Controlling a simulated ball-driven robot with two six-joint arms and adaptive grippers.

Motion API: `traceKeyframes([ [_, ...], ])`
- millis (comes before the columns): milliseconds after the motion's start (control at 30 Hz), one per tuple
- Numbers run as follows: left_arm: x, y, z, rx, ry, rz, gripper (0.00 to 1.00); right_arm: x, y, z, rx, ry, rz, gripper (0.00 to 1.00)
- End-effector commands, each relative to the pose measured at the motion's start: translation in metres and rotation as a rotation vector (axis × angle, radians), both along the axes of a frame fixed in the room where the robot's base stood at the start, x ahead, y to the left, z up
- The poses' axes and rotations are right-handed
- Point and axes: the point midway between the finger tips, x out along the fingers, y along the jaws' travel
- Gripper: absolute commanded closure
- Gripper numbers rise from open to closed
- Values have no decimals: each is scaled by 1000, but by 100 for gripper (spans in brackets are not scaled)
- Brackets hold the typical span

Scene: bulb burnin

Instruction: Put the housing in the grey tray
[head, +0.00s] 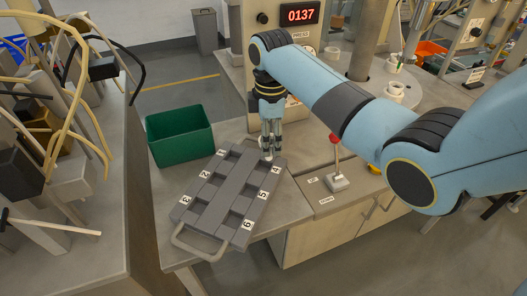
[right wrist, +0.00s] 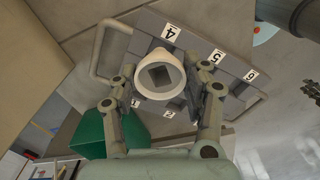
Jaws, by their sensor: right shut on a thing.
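The grey tray (head: 222,192) lies on the bench, with numbered pockets in two rows and a handle at each visible end. My right gripper (head: 268,152) points down over the tray's far end, near pocket 4. In the right wrist view the gripper (right wrist: 163,92) is shut on the housing, a white round cup-like piece (right wrist: 141,82) with a grey square at its centre. The housing shows between labels 4 and 1 of the tray (right wrist: 203,48). I cannot tell whether it touches the tray. In the head view the fingers mostly hide it. My left gripper is not in view.
A green bin (head: 180,138) stands left of the tray's far end. A red-knobbed lever (head: 336,160) stands to the right. A panel with a red 0137 display (head: 300,14) rises behind. Racks with cables (head: 70,110) crowd the left.

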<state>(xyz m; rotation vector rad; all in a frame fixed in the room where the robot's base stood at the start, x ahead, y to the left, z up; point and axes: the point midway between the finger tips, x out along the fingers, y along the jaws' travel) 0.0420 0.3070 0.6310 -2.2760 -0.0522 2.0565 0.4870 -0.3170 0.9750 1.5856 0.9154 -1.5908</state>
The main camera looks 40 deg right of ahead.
Motion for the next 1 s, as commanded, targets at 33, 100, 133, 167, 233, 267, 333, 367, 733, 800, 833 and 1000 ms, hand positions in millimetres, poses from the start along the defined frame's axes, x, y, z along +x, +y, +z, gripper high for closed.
traceKeyframes([
  [33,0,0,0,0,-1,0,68,4,6,-4,1,1,0,76],
  [100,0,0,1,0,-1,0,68,7,11,-7,0,0,0,76],
  [133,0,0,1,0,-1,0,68,8,12,-8,0,0,0,76],
  [167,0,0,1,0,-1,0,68,8,13,-10,-1,1,0,76],
  [233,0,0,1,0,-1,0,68,8,13,-18,-2,3,0,76],
  [267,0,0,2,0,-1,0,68,8,13,-22,-2,3,-1,76],
  [333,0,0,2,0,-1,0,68,7,13,-34,-1,4,-1,76],
  [367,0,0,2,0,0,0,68,7,13,-38,-2,3,-1,76],
  [733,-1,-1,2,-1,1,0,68,8,12,-50,-1,0,0,76],
  [800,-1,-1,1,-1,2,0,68,8,12,-52,-1,0,0,76],
  [833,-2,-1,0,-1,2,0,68,8,12,-53,-1,0,0,76],
  [1000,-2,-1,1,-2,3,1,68,8,12,-52,-1,0,0,32],
])
